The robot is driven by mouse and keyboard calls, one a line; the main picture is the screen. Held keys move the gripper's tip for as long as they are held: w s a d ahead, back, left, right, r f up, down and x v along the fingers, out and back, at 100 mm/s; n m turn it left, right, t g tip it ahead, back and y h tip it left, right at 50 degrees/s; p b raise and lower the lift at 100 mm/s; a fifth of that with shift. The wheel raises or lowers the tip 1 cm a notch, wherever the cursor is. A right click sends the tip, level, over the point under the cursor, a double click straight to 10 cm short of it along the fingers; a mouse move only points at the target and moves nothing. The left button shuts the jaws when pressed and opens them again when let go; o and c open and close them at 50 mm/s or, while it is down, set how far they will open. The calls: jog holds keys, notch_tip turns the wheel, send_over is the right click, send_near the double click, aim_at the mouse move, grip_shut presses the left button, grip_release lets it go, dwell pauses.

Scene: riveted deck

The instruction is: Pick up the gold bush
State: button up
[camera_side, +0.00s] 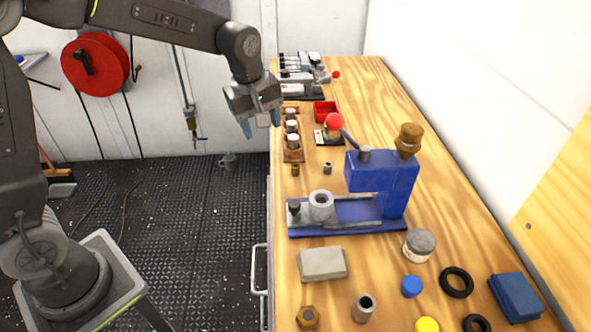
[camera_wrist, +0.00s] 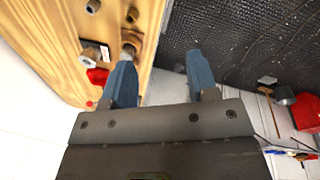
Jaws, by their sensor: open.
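A small gold-brown bush (camera_side: 295,169) stands upright on the wooden bench near its left edge, just in front of the wooden rack. In the wrist view it appears to be the small dark bush (camera_wrist: 132,15) near the top, beyond the rack's end. My gripper (camera_side: 261,124) is open and empty, with two blue fingers pointing down. It hangs above and behind the bush, near the bench's left edge. In the wrist view the fingers (camera_wrist: 160,62) stand apart, the left one overlapping the rack. A grey bush (camera_side: 327,168) stands to the right of the gold one.
The wooden rack (camera_side: 293,156) holds several pale-topped parts. A blue press (camera_side: 385,185) with a red-knobbed lever stands in front of the bushes to the right. A red bin (camera_side: 324,111) lies behind. A brass hex part (camera_side: 308,318) stands at the front. Dark floor lies left.

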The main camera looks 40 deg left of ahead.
aim_at(296, 166)
jog(key=w+f+n, duration=0.1)
jog(key=w+f, duration=0.2)
jog(key=w+f+n+g, duration=0.1)
jog(key=w+f+n, duration=0.1)
jog(key=w+f, duration=0.1)
jog(key=w+f+n+g, duration=0.1)
jog(key=w+f, duration=0.3)
jog(key=f, duration=0.1)
jog(key=shift+w+d+n, duration=0.1)
jog(key=shift+d+n, duration=0.1)
jog(key=shift+n, duration=0.1)
notch_tip(296, 166, down, 7)
jog(key=shift+f, duration=0.2)
grip_shut()
jog(key=shift+r, duration=0.1)
